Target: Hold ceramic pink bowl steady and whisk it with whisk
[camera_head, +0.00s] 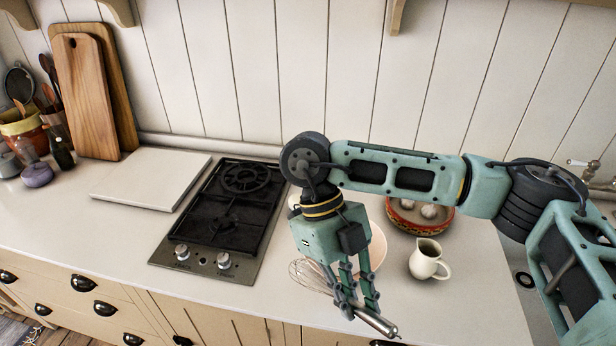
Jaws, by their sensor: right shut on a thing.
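The pink bowl (376,250) stands on the counter right of the stove, largely hidden behind my right gripper and arm. My right gripper (358,308) points down near the counter's front edge, in front of the bowl. It is shut on the whisk (378,322). The whisk lies about level, its wire loops (308,274) to the left of the fingers and its metal handle end to the right. Whether the loops touch the bowl cannot be told. My left gripper is not in view.
A black gas stove (222,215) with a white board (150,180) sits to the left. A small cream jug (427,260) stands close right of the bowl. A patterned red bowl (408,226) holding pale round things is behind it. Wooden boards (85,95) lean at the far left.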

